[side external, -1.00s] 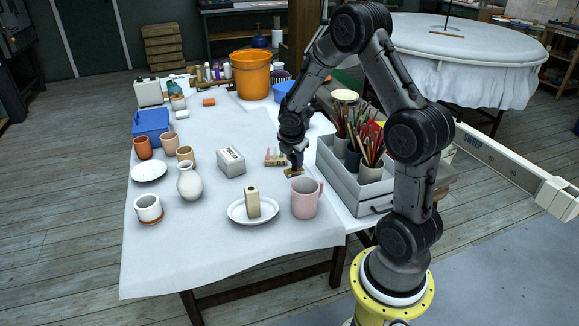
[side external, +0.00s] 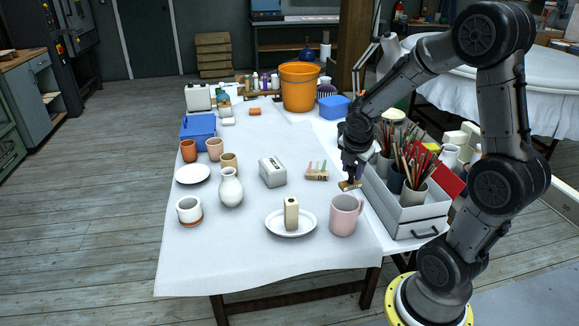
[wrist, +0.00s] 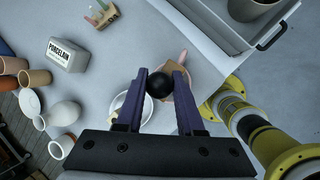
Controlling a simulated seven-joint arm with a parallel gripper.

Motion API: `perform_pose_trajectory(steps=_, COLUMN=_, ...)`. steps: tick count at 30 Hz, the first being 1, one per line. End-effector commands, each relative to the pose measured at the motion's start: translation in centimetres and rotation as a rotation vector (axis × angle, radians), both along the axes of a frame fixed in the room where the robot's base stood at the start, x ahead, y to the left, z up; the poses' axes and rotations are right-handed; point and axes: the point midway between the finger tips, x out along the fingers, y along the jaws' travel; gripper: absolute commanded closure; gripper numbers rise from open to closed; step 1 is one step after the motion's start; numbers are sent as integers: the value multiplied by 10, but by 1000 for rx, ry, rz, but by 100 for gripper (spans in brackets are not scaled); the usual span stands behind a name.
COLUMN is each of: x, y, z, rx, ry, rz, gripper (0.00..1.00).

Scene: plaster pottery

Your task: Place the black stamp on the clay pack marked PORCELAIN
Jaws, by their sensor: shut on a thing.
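My gripper (side external: 350,178) is shut on the black stamp, holding it above the right part of the table. In the wrist view the stamp's round black knob (wrist: 159,85) sits between my two purple fingers, with part of its tan base (wrist: 177,70) behind it. The base (side external: 349,185) also shows below my fingers in the side view. The clay pack marked PORCELAIN (wrist: 67,55) is a grey-white block at the upper left of the wrist view. In the side view the pack (side external: 272,173) lies left of my gripper, its top bare.
A small rack with coloured pegs (side external: 317,172) stands between pack and gripper. A grey box of brushes (side external: 411,211) is close on the right. A pink mug (side external: 343,217) and a plate (side external: 272,228) bearing a beige block (side external: 291,213) stand in front. A white vase (side external: 230,188) is left.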

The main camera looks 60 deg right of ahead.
Motion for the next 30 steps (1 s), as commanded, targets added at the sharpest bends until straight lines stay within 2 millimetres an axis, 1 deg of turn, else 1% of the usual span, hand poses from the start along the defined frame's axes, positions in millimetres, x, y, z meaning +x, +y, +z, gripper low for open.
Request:
perform_pose_trajectory(steps=3, x=42, y=-11, z=23, rx=-2, ry=-4, rz=59, gripper=100)
perform_pose_trajectory(steps=5, x=65, y=-12, z=33, rx=0, ry=-5, rz=91, gripper=100)
perform_pose_trajectory(steps=6, x=80, y=-13, z=40, rx=0, ry=-3, rz=113, gripper=100)
perform_pose_trajectory(steps=9, x=117, y=-11, z=52, rx=-1, ry=0, rz=162, gripper=100)
perform_pose_trajectory(steps=12, x=146, y=-7, z=58, rx=0, ry=3, rz=190, gripper=100)
perform_pose_trajectory(steps=15, x=164, y=-3, z=60, rx=0, ry=4, rz=197, gripper=100)
perform_pose_trajectory(steps=17, x=170, y=-1, z=59, rx=1, ry=5, rz=200, gripper=100)
perform_pose_trajectory(steps=21, x=180, y=0, z=48, rx=0, ry=6, rz=211, gripper=100)
perform_pose_trajectory(steps=23, x=188, y=-2, z=44, rx=1, ry=6, rz=212, gripper=100)
perform_pose_trajectory(steps=30, x=231, y=-24, z=22, rx=0, ry=5, rz=211, gripper=100)
